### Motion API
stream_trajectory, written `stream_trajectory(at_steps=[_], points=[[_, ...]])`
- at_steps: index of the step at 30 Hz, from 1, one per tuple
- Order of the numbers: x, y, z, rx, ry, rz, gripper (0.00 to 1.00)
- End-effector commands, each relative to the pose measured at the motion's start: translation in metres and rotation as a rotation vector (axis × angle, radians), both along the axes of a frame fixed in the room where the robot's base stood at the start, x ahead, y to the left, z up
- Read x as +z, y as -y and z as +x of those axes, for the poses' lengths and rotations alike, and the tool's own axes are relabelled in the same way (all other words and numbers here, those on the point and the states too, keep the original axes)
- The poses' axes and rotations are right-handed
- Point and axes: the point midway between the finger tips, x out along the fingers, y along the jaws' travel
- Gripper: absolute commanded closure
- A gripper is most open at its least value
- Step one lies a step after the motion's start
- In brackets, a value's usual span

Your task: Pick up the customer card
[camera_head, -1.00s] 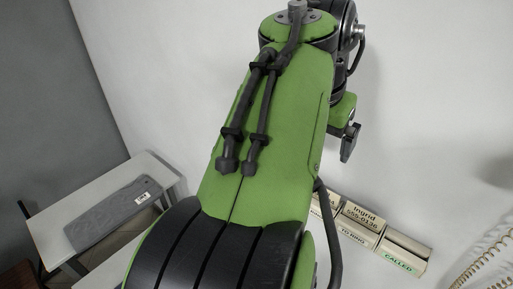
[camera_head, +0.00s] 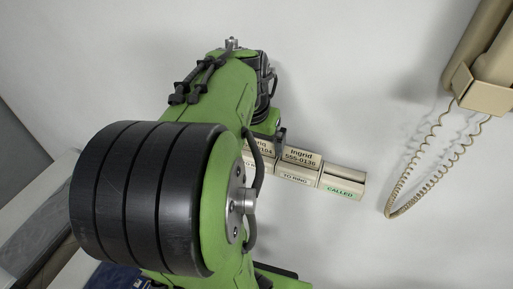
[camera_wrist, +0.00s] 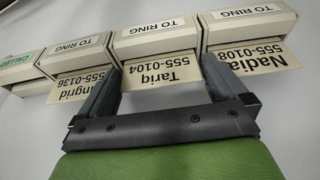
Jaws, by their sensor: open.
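Cream customer cards with black print stick out of small boxes. In the wrist view the Tariq 555-0104 card (camera_wrist: 165,74) is in the middle, the Nadia 555-0108 card (camera_wrist: 255,58) to the right and the Ingrid 555-0136 card (camera_wrist: 75,86) to the left. My gripper (camera_wrist: 160,68) is open, its two fingers at either side of the Tariq card; I cannot tell whether they touch it. In the head view the Ingrid card (camera_head: 300,157) shows clearly, the Tariq card (camera_head: 262,147) only partly behind my gripper (camera_head: 279,140).
The boxes carry TO RING labels (camera_head: 294,179); the end box, labelled CALLED (camera_head: 340,184), shows no card. A beige telephone (camera_head: 485,75) with a coiled cord (camera_head: 402,185) is to the right. The white surface between is clear.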

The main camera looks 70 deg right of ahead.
Motion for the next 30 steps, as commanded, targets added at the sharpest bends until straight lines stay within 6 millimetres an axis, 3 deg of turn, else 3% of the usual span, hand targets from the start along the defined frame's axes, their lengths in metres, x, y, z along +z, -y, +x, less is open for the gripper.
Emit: stream_trajectory(at_steps=[5, 19, 30], points=[[-0.0016, -0.0010, -0.0002, 0.000, 0.000, 0.006, 0.02], [-0.0018, -0.0013, -0.0002, 0.000, 0.000, 0.008, 0.74], [0.0048, -0.0003, 0.0007, 0.002, 0.000, 0.008, 0.74]])
